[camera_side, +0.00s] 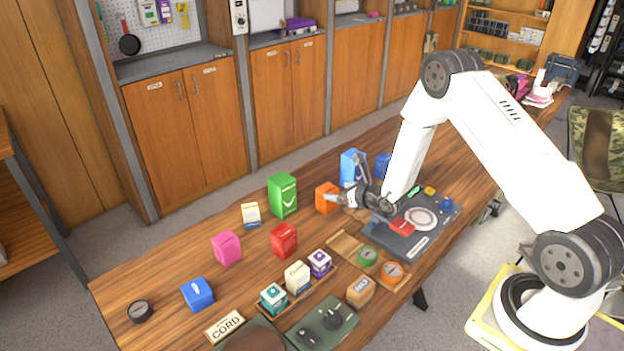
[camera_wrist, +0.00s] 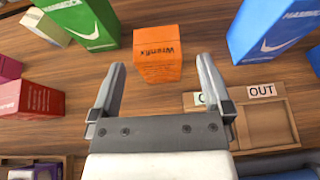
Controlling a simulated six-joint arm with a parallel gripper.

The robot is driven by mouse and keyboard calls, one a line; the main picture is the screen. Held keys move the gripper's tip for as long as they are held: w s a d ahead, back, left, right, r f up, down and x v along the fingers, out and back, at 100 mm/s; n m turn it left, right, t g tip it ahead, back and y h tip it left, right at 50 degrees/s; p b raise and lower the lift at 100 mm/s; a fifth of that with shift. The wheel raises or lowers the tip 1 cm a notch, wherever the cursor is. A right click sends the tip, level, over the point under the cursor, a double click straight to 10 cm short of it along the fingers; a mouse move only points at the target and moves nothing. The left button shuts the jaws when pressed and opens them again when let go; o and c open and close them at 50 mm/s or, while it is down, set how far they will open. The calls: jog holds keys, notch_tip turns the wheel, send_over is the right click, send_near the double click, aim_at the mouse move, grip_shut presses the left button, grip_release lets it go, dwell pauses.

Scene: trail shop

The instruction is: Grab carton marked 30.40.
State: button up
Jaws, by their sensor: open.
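Several cartons stand on the wooden table; I cannot read the mark 30.40 on any of them. An orange carton (camera_side: 326,198) with dark lettering stands upright straight ahead of my gripper (camera_side: 343,196). In the wrist view the orange carton (camera_wrist: 158,55) shows between and just beyond the open, empty fingertips. A green carton (camera_side: 283,195) stands to its left and a blue carton (camera_side: 352,167) behind to its right. A red carton (camera_side: 284,240), a pink carton (camera_side: 227,248) and a low blue carton (camera_side: 198,295) stand further left.
Small boxes, one teal (camera_side: 273,298), one cream (camera_side: 297,278) and one purple (camera_side: 319,263), stand in a row in front. A cord sign (camera_side: 225,325) lies at the front.

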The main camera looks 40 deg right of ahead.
aim_at(330, 190)
jog(key=shift+w+f, duration=0.15)
jog(key=shift+w, duration=0.1)
jog(key=shift+x, duration=2.45)
jog(key=shift+a+f, duration=0.1)
jog(key=shift+a, duration=0.05)
jog(key=c, duration=1.2)
